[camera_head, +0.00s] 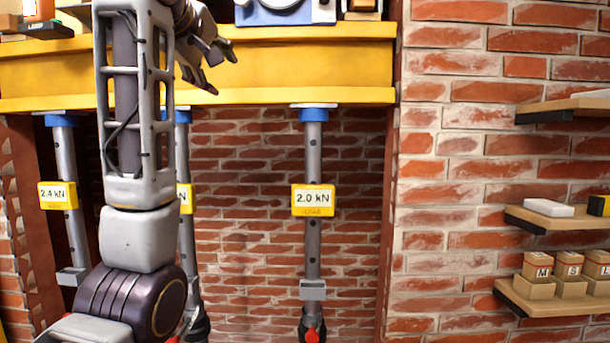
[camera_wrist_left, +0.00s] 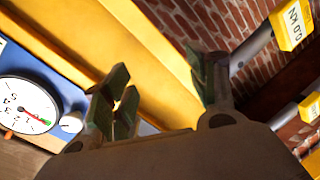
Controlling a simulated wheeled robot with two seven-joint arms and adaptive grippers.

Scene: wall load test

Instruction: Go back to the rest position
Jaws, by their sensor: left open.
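My left arm rises from the bottom left in the head view, and my left gripper (camera_head: 226,70) is in front of the yellow beam, near its upper middle. In the left wrist view the left gripper (camera_wrist_left: 160,95) has its fingers spread apart, with nothing between them. The yellow beam (camera_head: 320,75) runs across the top, and it also shows behind the fingers in the wrist view (camera_wrist_left: 165,50). A steel prop (camera_head: 313,150) with a blue head and a "2.0 kN" tag (camera_head: 313,199) stands under the beam. My right gripper is not in view.
A prop with a "2.4 kN" tag (camera_head: 57,195) stands at left; another prop (camera_head: 186,240) is partly behind my arm. A blue device (camera_head: 285,14) sits on the beam; its dial (camera_wrist_left: 27,107) shows in the wrist view. Shelves (camera_head: 560,218) stick out of the brick wall at right.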

